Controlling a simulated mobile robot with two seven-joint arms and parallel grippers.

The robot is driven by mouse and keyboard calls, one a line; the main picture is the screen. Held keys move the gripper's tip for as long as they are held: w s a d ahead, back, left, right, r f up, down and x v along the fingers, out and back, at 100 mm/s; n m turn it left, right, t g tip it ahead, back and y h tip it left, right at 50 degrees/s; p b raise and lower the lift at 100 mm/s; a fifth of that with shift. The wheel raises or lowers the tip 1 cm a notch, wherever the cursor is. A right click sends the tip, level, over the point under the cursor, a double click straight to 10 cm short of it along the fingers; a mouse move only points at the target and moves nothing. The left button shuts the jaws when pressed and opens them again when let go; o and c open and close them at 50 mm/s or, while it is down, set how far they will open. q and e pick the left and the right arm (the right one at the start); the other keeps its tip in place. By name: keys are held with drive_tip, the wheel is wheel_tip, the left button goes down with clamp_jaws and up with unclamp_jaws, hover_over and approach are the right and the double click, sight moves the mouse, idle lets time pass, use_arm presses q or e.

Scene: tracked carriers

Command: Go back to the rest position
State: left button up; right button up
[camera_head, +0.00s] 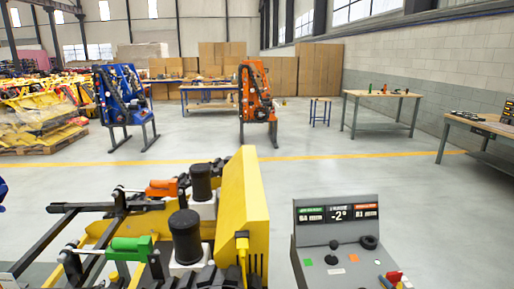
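Neither of my grippers shows in the head view. A yellow machine frame (253,215) stands close in front of me, left of centre. It carries two upright black cylinders, one nearer (185,238) and one farther (202,182). A green part (130,247) and an orange part (161,188) lie along its left side. A grey control console (345,262) stands to the right, with a dark display (338,215), a black joystick (333,247) and a black round knob (369,242).
A blue machine (122,92) and an orange machine (256,95) stand farther back. Workbenches (380,94) line the right wall. Yellow parts on pallets (40,120) fill the left. Open grey floor with a yellow line (330,157) lies between.

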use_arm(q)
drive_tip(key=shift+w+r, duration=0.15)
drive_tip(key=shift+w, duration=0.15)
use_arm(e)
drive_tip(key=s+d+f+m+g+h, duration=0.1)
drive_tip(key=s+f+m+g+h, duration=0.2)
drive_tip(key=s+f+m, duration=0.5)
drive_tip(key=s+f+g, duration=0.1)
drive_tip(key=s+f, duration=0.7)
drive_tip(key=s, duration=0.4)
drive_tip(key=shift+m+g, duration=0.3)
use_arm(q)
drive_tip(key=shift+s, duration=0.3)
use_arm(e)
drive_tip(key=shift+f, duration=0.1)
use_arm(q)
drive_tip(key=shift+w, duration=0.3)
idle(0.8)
